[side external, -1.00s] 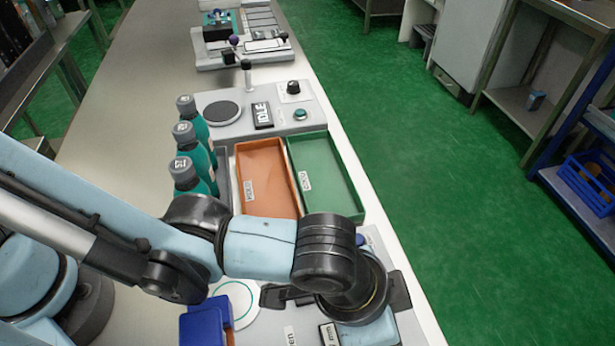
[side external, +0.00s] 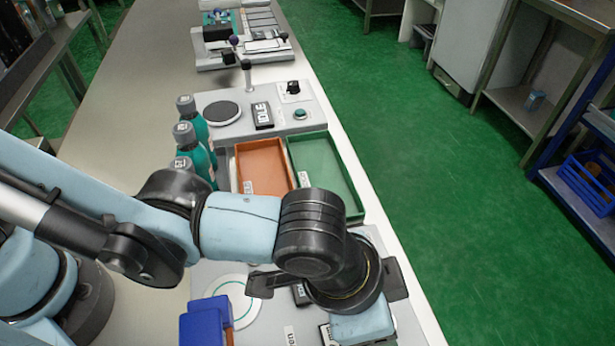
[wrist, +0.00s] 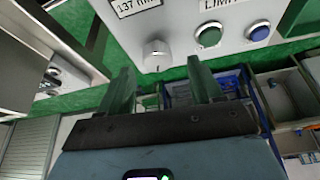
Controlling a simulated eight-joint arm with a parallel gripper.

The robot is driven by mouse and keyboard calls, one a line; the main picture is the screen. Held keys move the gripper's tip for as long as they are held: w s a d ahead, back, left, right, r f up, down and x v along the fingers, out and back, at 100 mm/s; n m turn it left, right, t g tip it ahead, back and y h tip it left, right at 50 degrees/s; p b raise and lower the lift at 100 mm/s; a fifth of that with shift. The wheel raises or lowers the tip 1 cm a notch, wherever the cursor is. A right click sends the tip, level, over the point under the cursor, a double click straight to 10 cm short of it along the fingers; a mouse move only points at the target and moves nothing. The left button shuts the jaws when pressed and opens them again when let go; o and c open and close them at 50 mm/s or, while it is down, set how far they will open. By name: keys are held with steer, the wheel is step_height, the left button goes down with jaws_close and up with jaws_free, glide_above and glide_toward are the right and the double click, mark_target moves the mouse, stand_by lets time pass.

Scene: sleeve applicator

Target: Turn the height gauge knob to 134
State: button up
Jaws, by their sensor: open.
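In the wrist view, a round pale knob (wrist: 156,55) stands out from a light grey panel (wrist: 180,28). A label or readout (wrist: 138,6) above it is cut off at the top edge and seems to read 137 mm. My gripper (wrist: 162,72) is open, with its two green fingers apart. The knob appears in the gap between the fingertips, nearer the left one; I cannot tell whether it is between them in depth. The fingers hold nothing. In the side external view, my wrist hides the fingertips and the knob.
A green button (wrist: 208,37) and a blue button (wrist: 258,32) sit right of the knob. In the side view, an orange tray (side external: 262,168), a green tray (side external: 325,175) and teal bottles (side external: 199,130) stand behind my wrist. A blue block (side external: 205,325) is at its left.

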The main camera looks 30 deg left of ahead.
step_height(320, 180, up, 7)
stand_by(0.4)
steer(key=shift+a+r, duration=0.1)
steer(key=f+m+g, duration=0.1)
steer(key=f+m, duration=0.2)
steer(key=f+m+g, duration=0.1)
steer(key=f+m, duration=0.2)
steer(key=w+d+f+m+g+h, duration=0.1)
steer(key=f+m, duration=0.2)
steer(key=shift+f, duration=0.35)
stand_by(0.8)
steer(key=c, duration=1.1)
steer(key=shift+o, duration=0.2)
steer(key=shift+s+n+t, duration=0.1)
steer(key=shift+n+t, duration=0.3)
steer(key=shift+n, duration=1.1)
